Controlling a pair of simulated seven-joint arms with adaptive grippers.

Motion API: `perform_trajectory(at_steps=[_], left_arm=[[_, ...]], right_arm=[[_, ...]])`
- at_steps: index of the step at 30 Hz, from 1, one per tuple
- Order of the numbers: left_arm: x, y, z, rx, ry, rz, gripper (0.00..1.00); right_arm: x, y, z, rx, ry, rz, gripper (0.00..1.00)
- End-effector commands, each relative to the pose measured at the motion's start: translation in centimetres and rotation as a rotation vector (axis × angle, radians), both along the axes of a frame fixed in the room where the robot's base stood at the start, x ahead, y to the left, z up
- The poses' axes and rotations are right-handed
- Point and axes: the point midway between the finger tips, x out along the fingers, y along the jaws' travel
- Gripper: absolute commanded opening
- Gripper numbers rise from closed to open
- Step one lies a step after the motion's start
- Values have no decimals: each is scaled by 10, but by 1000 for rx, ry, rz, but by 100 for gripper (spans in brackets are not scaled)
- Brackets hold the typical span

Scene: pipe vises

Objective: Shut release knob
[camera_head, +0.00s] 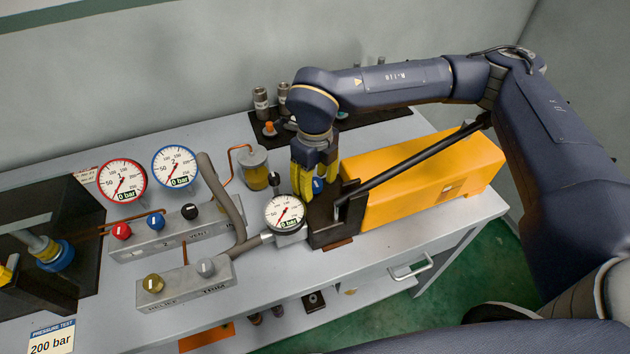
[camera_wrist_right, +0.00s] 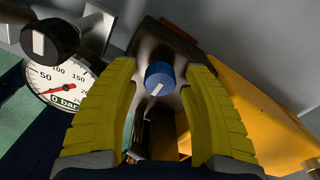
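A blue knob with a white mark (camera_head: 318,185) sits on the dark head of the orange hand pump (camera_head: 425,180); I take it as the release knob, though no label is readable there. My right gripper (camera_head: 314,190) is over the pump head with its yellow fingers pointing down. In the right wrist view the blue knob (camera_wrist_right: 159,78) shows between the yellow fingertips (camera_wrist_right: 160,70). The fingers are apart, with a visible gap on each side of the knob.
A pump gauge (camera_head: 285,212) reading 0 bar and a black knob (camera_head: 274,178) are close left of my gripper. A black pump lever (camera_head: 415,165) slopes up to the right. Valve blocks with knobs (camera_head: 175,232) and two 0 bar gauges (camera_head: 122,181) stand further left.

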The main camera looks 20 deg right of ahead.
Motion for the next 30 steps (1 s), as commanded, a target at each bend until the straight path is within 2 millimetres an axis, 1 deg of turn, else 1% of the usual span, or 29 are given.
perform_trajectory(at_steps=[8,11,13,17,24,30], left_arm=[[-1,2,0,1,1,1,44],[-1,2,0,1,2,1,44],[-1,2,0,1,1,1,44],[-1,1,0,1,1,0,44],[0,0,0,0,0,0,44],[0,0,0,0,0,0,44]], right_arm=[[0,0,0,0,0,1,54],[0,0,4,0,-1,1,54],[1,0,10,1,-3,1,54],[1,0,29,1,-4,0,54],[1,0,71,1,-4,0,54],[1,0,99,0,-2,0,54]])
